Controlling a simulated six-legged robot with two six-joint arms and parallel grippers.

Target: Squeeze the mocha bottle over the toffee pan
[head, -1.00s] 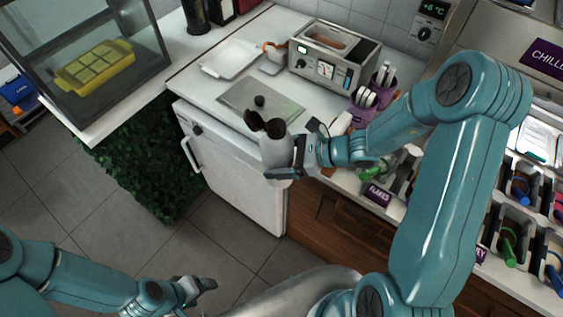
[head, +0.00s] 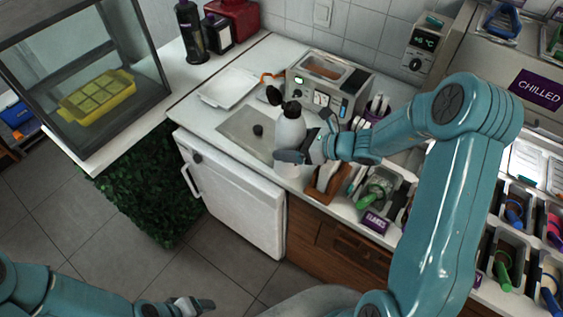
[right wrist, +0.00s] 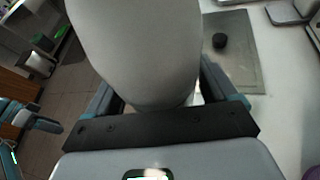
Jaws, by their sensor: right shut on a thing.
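A pale grey bottle (head: 290,132) with a dark cap is held upright in my right gripper (head: 291,157), above the front edge of the counter. No label can be read on it. The bottle (right wrist: 137,45) fills the middle of the right wrist view between the fingers. A brown-filled pan (head: 325,68) sits in the top of the steel warmer (head: 322,93), behind and to the right of the bottle; it may be the toffee pan. My left gripper (head: 192,306) is low at the bottom edge, far from the bottle, and its opening is unclear.
A steel plate with a black knob (head: 240,134) lies left of the bottle. A white tray (head: 228,86) lies behind it. Purple cups with utensils (head: 375,108) stand right of the warmer. Topping tubs (head: 380,190) line the right counter. A dark bottle (head: 190,32) stands at the back.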

